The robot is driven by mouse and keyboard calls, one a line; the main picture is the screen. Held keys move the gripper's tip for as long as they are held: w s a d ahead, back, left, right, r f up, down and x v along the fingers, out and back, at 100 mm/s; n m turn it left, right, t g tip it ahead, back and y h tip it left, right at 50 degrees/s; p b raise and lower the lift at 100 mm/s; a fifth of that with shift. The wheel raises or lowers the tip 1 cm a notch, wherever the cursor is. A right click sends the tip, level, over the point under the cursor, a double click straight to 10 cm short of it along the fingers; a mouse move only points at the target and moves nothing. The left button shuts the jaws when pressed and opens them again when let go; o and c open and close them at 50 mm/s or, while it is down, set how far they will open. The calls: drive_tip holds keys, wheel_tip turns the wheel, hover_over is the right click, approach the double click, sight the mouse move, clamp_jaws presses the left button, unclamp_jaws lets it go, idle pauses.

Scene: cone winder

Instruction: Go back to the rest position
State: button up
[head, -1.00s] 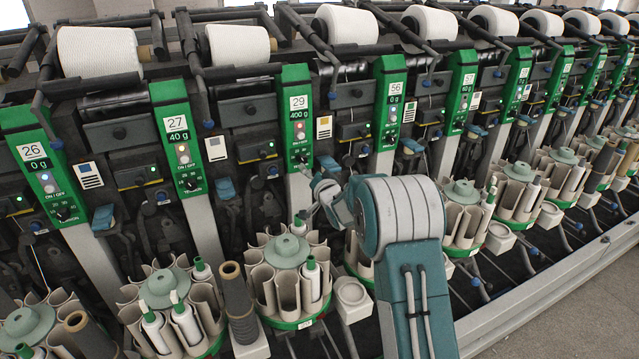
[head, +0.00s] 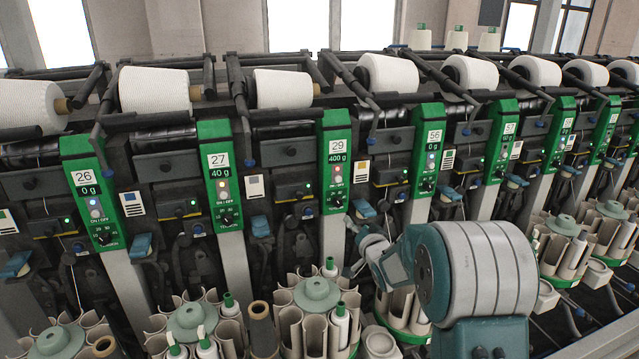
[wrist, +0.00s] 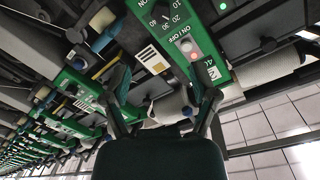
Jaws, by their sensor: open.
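My gripper shows in the wrist view (wrist: 165,92), with its two dark fingers spread apart and nothing between them. Past the fingers are a green control panel (wrist: 178,35) with a dial and lights, and a white yarn cone (wrist: 168,108) farther off. In the head view my teal and grey arm is folded in front of the machine, below the panels marked 29 (head: 336,160) and 56 (head: 430,150). The gripper's fingers cannot be made out in the head view. No contact with the machine is visible.
The cone winder fills the head view, with white yarn cones (head: 283,88) along the top. Bobbin magazines (head: 317,296) stand along the front, close to my arm. A dark bobbin (head: 262,330) stands between two magazines. Windows (head: 298,25) are behind.

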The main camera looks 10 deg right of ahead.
drive_tip(key=s+r+n+g+h, duration=0.1)
drive_tip(key=s+r+g+h, duration=0.2)
drive_tip(key=s, duration=0.6)
drive_tip(key=s+r+n+g, duration=0.1)
drive_tip(key=s+r+g, duration=0.1)
drive_tip(key=s+r, duration=0.5)
drive_tip(key=s+a+f+n+g, duration=0.1)
drive_tip(key=s+f+g, duration=0.1)
drive_tip(key=s, duration=1.2)
drive_tip(key=s+a+f+n+g, duration=0.1)
drive_tip(key=s+g, duration=0.3)
drive_tip(key=s, duration=1)
drive_tip(key=shift+a+f+n, duration=0.4)
drive_tip(key=shift+n, duration=0.3)
drive_tip(key=shift+w, duration=0.1)
drive_tip(key=shift+c, duration=0.3)
